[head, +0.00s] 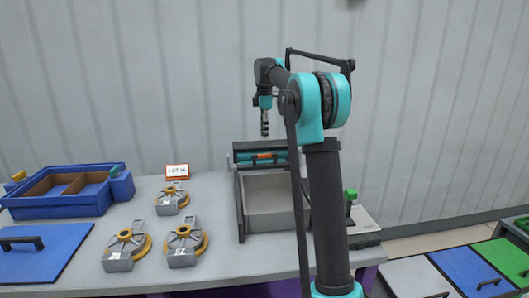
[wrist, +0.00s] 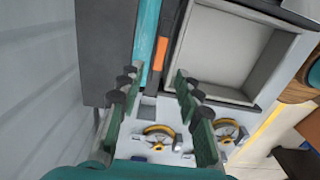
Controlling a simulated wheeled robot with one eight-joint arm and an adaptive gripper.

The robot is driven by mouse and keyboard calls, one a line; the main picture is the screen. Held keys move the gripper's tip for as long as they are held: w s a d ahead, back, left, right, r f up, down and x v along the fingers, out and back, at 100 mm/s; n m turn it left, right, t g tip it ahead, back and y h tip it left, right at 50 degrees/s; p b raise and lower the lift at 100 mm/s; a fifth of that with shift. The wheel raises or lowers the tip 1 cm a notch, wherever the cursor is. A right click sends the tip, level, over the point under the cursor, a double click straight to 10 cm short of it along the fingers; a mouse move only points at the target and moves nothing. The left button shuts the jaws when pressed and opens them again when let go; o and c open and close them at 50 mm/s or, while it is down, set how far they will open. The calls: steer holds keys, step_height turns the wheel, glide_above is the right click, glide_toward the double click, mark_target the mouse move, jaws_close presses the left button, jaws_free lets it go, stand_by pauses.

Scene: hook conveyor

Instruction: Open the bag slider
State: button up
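The likely bag slider is a small orange piece (head: 264,156) on a teal bar (head: 246,157) at the back of a grey open bin. In the wrist view the orange piece (wrist: 160,53) lies beside the teal bar (wrist: 147,30), just beyond the fingertips. My gripper (head: 265,134) points down above the bar, apart from it. In the wrist view my gripper (wrist: 156,74) is open, with a clear gap between its fingers and nothing held. No separate bag can be made out.
The grey bin (head: 274,224) stands on the table, partly behind my arm. Several yellow-rimmed devices (head: 186,243) and a blue divided tray (head: 60,206) are to its left. A sign (head: 177,171) stands behind them. A green-knobbed item (head: 350,194) is at right.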

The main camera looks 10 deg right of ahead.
step_height(320, 180, down, 9)
steer(key=shift+r, duration=0.2)
steer(key=shift+c, duration=0.3)
jaws_close()
